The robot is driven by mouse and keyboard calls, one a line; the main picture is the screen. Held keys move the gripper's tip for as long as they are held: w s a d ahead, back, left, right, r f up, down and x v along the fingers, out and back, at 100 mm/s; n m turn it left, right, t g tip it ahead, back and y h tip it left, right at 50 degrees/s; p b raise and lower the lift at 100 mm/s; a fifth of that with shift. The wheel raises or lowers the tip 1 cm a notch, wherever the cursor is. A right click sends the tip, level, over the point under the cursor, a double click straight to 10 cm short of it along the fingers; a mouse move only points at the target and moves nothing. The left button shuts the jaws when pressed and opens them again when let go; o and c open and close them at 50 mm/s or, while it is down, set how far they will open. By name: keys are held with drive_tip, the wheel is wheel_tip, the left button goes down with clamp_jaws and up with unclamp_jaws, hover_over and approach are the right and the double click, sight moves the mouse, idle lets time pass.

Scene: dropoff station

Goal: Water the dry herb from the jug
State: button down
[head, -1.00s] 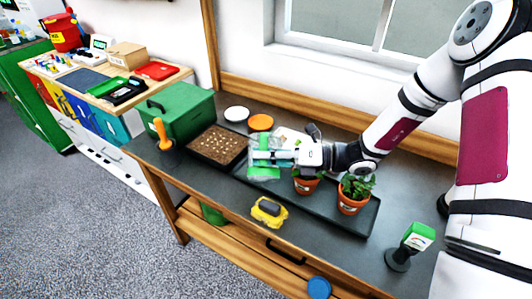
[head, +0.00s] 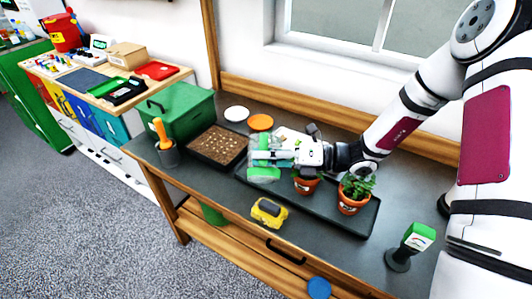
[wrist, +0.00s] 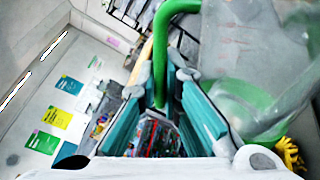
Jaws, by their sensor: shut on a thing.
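My gripper (head: 276,155) is shut on the green handle (wrist: 172,45) of a clear jug with green parts (head: 264,173). The jug is held above the left part of the dark plant tray (head: 330,217) and looks tilted. In the wrist view the jug body (wrist: 245,50) is right of my fingers; its water level is not clear. A terracotta pot (head: 305,186) stands under my wrist, its plant mostly hidden. A second pot (head: 350,206) with a leafy green herb (head: 357,186) stands to its right. I cannot tell which herb is dry.
A seed tray (head: 217,146) and a green box (head: 180,112) are left of the jug. A yellow object (head: 268,211) lies near the front edge. A green-headed meter (head: 418,240) stands at the right. Two saucers, white (head: 236,113) and orange (head: 260,122), lie behind.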

drive_tip(key=shift+s+f+n, duration=0.25)
drive_tip(key=shift+f+n, duration=0.05)
drive_tip(key=shift+s+a+f+n+p, duration=0.1)
drive_tip(key=shift+s+f+n+p, duration=0.6)
drive_tip(key=shift+n, duration=0.5)
drive_tip(key=shift+s+f+n+t, duration=0.15)
drive_tip(key=shift+s+f+n, duration=0.15)
drive_tip(key=shift+f+n, duration=0.3)
drive_tip(key=shift+s+f+n+t, duration=0.15)
drive_tip(key=shift+s+f+n, duration=0.2)
drive_tip(key=shift+f, duration=0.45)
drive_tip(key=shift+s+a+f+n+p, duration=0.1)
drive_tip(key=shift+s+f+n+p, duration=0.55)
drive_tip(key=shift+n, duration=0.45)
drive_tip(key=shift+s+a+f+n+p, duration=0.1)
drive_tip(key=shift+s+f+n+p, duration=0.3)
drive_tip(key=shift+f+n+p, duration=0.5)
drive_tip(key=shift+s+f+n+p, duration=0.4)
drive_tip(key=shift+s+n+p, duration=0.2)
drive_tip(key=shift+n, duration=0.65)
drive_tip(key=shift+w, duration=0.1)
